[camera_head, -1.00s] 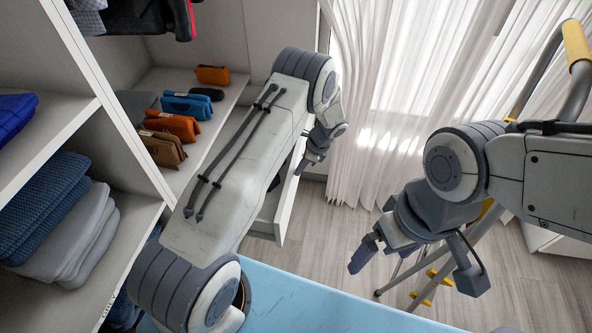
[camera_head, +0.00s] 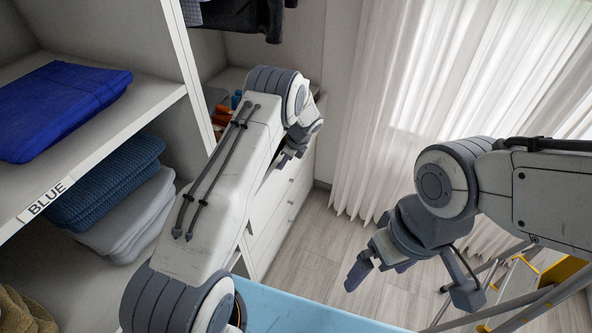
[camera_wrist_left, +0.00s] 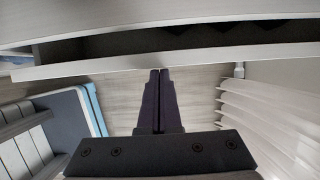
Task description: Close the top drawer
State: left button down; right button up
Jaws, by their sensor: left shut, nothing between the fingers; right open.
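The white drawer unit (camera_head: 287,205) stands below the shelf, partly hidden behind my left arm. In the left wrist view the top drawer's pale front edge (camera_wrist_left: 90,66) runs across the picture, with a dark gap behind it, so the drawer stands partly open. My left gripper (camera_head: 284,160) is shut and empty at the drawer front; in the left wrist view its fingertips (camera_wrist_left: 155,72) meet the front's edge, though contact cannot be told. My right gripper (camera_head: 411,283) is open and empty, over the floor to the right.
Left shelves hold blue folded cloth (camera_head: 65,105) and stacked grey clothes (camera_head: 135,215). White curtains (camera_head: 385,120) hang behind. A yellow-and-grey ladder (camera_head: 530,285) stands at lower right. A light blue surface (camera_head: 300,308) lies in front. Wood floor (camera_head: 325,240) is clear between.

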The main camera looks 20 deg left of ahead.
pick_arm(q)
jog(key=a, duration=0.4)
jog(key=shift+w+a, duration=0.3)
jog(key=shift+a, duration=0.1)
jog(key=shift+a+r, duration=0.1)
